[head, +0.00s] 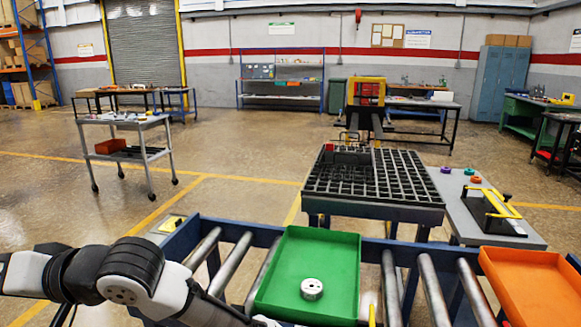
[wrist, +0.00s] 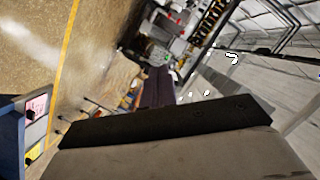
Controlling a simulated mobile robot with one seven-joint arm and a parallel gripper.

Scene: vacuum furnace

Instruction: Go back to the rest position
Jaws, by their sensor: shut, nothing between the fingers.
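My arm reaches in from the lower left of the head view, low beside the roller conveyor. Its far end runs out of the bottom of the picture, so the fingers do not show there. In the wrist view my gripper (wrist: 165,122) shows as a dark bar across the bottom, shut, with nothing seen held in it. The wrist view is tilted and looks out over the floor and room. A green tray (head: 338,246) stands on the rollers just right of my arm, with a round metal part (head: 311,289) lying in it.
An orange tray (head: 535,280) sits on the conveyor at the right. A black grid rack (head: 372,205) stands behind the conveyor, with a side table bearing a yellow-handled fixture (head: 492,212). A grey cart (head: 128,150) stands at back left. Floor (head: 225,165) between is open.

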